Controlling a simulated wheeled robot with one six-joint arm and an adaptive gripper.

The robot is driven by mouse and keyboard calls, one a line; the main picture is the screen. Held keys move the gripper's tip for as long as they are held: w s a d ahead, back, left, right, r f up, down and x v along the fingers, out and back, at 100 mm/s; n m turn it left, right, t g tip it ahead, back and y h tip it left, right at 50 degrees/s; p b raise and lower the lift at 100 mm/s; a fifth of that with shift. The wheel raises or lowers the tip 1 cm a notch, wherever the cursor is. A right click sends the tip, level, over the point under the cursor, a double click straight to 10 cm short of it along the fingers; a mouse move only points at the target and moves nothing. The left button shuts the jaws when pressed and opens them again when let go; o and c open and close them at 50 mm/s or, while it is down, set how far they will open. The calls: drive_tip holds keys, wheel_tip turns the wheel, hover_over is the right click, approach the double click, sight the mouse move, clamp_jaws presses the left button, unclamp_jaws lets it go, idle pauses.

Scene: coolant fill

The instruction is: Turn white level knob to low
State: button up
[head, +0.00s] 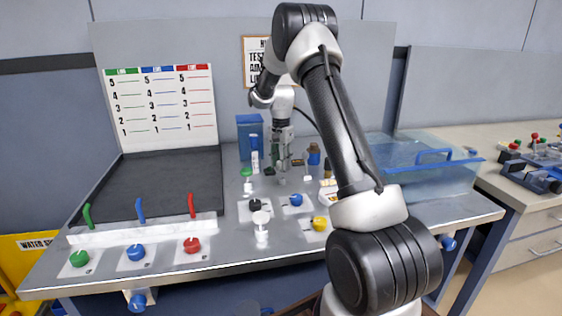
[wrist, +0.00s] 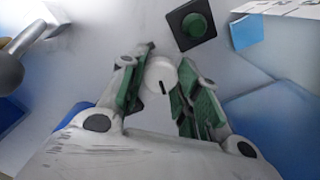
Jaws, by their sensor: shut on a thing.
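The white level knob (wrist: 161,76) is a round white cap with a short dark pointer line, in the upper middle of the wrist view. My gripper (wrist: 159,68) has its two green-padded fingers on either side of it, shut on the knob. In the wrist view the pointer line runs from about the knob's middle toward the bottom of the picture. In the head view my gripper (head: 281,178) is low over the back of the bench, and the knob cannot be made out there. No low marking can be read.
A green button on a dark square (wrist: 194,24) is close beside the fingers. A blue box (head: 249,134) stands behind my gripper. Black (head: 255,205), blue (head: 296,200) and yellow (head: 319,223) knobs are nearer the front. A clear bin (head: 440,180) is at right.

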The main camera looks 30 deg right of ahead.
drive_tip(key=o, duration=1.1)
drive_tip(key=shift+c, duration=0.2)
drive_tip(key=shift+r, duration=0.1)
wheel_tip(320, 180, up, 12)
